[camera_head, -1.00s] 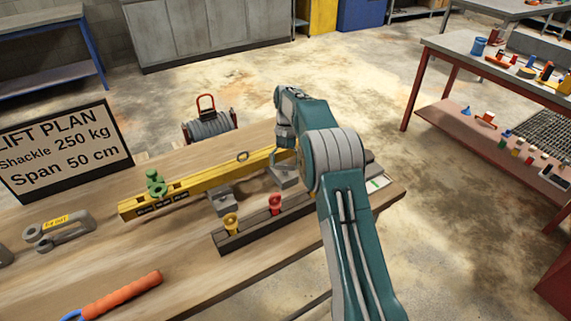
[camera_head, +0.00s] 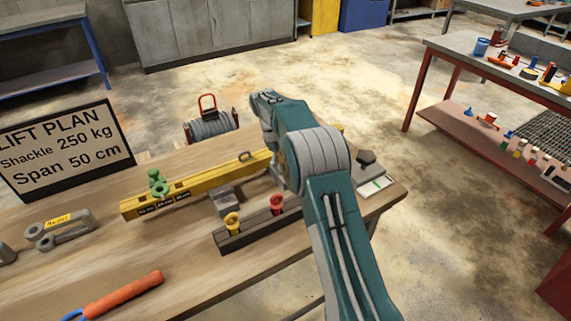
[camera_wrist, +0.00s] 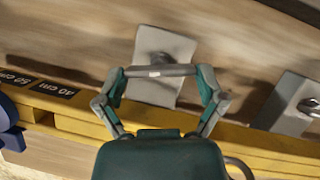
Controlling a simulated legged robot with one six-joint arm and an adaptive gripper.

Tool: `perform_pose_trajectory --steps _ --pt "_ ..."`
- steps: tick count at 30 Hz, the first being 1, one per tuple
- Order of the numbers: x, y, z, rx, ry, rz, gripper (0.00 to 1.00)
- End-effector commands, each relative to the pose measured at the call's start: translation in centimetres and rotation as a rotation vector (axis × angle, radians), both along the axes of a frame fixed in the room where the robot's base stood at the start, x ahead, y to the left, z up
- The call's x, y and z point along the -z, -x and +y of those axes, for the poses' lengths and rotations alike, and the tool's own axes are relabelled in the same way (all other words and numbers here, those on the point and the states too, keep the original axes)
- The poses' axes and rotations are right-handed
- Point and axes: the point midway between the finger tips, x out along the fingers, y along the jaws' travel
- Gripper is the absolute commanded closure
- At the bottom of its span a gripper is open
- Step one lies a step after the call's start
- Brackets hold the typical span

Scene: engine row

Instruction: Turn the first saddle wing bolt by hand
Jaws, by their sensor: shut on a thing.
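The yellow beam (camera_head: 190,184) lies across the wooden bench and crosses the wrist view (camera_wrist: 60,108). Two grey saddle blocks sit along it. In the wrist view, my gripper (camera_wrist: 162,71) is over one saddle block (camera_wrist: 157,50). Its two fingers are closed on a grey bar that looks like the wing bolt (camera_wrist: 160,71) of that saddle. The other saddle (camera_wrist: 284,105), with its own wing bolt (camera_wrist: 309,106), is at right, apart from my gripper; it also shows in the head view (camera_head: 227,199). In the head view my arm hides my gripper.
A dark rack (camera_head: 255,227) with a yellow and a red piece lies in front. A dark blue part (camera_wrist: 8,120) is at the wrist view's left edge.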

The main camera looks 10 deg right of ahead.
Motion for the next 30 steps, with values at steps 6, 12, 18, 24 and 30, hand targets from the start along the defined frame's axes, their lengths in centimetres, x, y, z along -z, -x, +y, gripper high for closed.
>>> perform_pose_trajectory --steps 6,12,18,24,30 --pt "0.17 0.09 0.13 -0.207 0.0 0.0 0.59" --pt "0.2 0.18 0.2 -0.397 -0.001 0.001 0.59" --pt "0.24 0.3 0.17 -0.586 -0.001 0.003 0.59" --pt "0.22 0.38 0.19 -0.775 -0.002 0.003 0.59" --pt "0.19 0.47 0.17 -0.965 -0.002 0.003 0.59"
